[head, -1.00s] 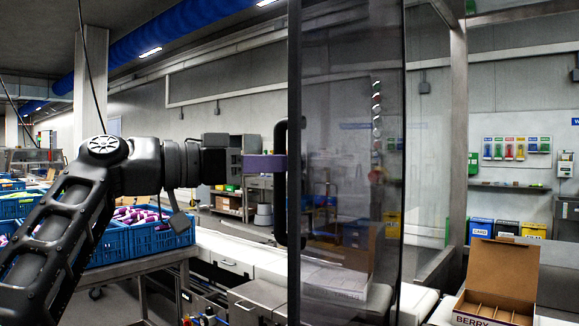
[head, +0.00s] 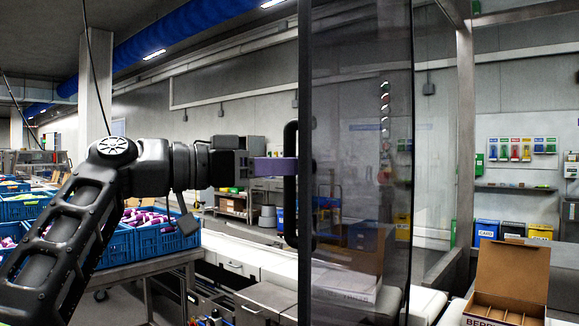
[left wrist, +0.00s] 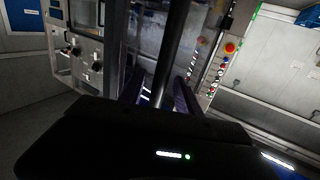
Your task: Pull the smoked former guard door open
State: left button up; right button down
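The smoked guard door (head: 350,130) is a tall dark see-through panel with a dark upright left edge, in the middle of the head view. Its black bar handle (head: 290,215) stands upright along that left edge. My left gripper (head: 285,167) reaches in from the left, its purple fingers level with the handle's upper part and overlapping it. In the left wrist view the dark handle bar (left wrist: 175,50) runs between the two purple fingers (left wrist: 160,95), with a gap showing on each side. The fingers look open around the bar. My right gripper is not in view.
Blue crates (head: 160,238) with purple-wrapped lollies stand on a metal table at left. An open brown carton (head: 512,275) stands at lower right. White machine covers (head: 245,250) lie below my left arm. A metal frame post (head: 465,130) stands right of the door.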

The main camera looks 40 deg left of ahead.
pick_arm(q)
jog(key=v, duration=0.8)
dwell(0.6)
